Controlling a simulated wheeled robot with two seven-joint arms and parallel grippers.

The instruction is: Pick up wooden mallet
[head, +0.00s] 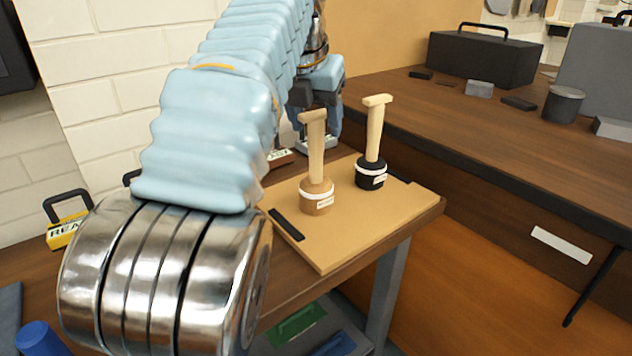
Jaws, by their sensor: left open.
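The wooden mallet (317,196) stands upright on a tan board (325,250), its pale head down and its handle up. A white band with a small label runs around the head. A second mallet (371,174), with a black head, stands upright to its right. My left gripper (316,143) is behind the wooden mallet's handle in the head view, partly hidden by it. It is open and holds nothing that I can see. My right gripper is out of view.
A black toolbox (485,58) and a dark cylinder (563,104) stand on the bench at right. A yellow labelled item (66,228) is at far left, a blue cylinder (40,340) below it. Black strips lie on the board. My left arm covers much of the left side.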

